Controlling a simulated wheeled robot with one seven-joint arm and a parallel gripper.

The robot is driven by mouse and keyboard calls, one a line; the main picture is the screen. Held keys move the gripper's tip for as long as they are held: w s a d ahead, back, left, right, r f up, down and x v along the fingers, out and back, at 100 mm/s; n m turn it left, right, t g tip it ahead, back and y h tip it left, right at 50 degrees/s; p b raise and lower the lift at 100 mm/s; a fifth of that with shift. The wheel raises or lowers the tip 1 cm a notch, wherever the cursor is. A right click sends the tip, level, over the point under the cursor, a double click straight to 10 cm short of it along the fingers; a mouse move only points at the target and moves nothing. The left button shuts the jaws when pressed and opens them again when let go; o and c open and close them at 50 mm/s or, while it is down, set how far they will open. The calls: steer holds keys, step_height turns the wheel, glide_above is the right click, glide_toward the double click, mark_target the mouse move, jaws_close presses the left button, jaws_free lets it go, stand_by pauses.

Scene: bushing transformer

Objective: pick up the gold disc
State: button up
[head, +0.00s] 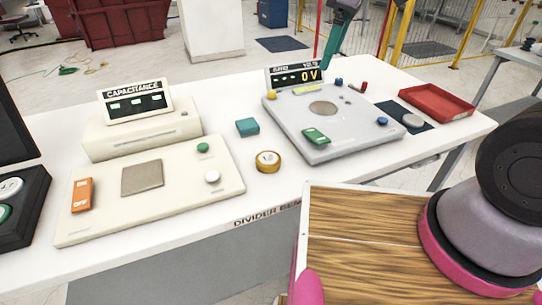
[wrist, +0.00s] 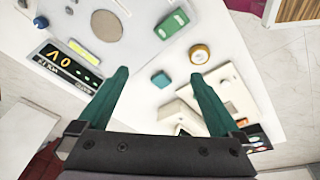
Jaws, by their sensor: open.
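The gold disc (head: 267,161) lies flat on the white table, between the cream capacitance unit and the grey voltage unit. It looks like a short round piece with a gold rim and a paler top. In the wrist view the gold disc (wrist: 199,54) sits beyond the fingertips, right of centre. My gripper (wrist: 158,80) has two teal fingers spread wide apart with nothing between them. In the head view a teal part of my gripper (head: 337,40) shows at the top, beyond the far side of the table and well away from the disc.
A teal block (head: 247,127) lies just behind the disc. The capacitance unit (head: 225,180) stands left, the voltage unit (head: 350,140) right. A red tray (head: 437,103) and a dark mat (head: 392,107) are at the table's right end. White tabletop (head: 300,180) is clear in front of the disc.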

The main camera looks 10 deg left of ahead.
steer(key=s+a+f+n+g+h, duration=0.1)
steer(key=s+a+f+n, duration=0.2)
steer(key=a+f+n, duration=0.4)
steer(key=n+h, duration=0.1)
steer(key=n, duration=0.3)
glide_above(268, 158)
steer(key=shift+g, duration=0.3)
step_height(268, 158, down, 12)
steer(key=shift+f, duration=3.05)
steer(key=c, duration=1.5)
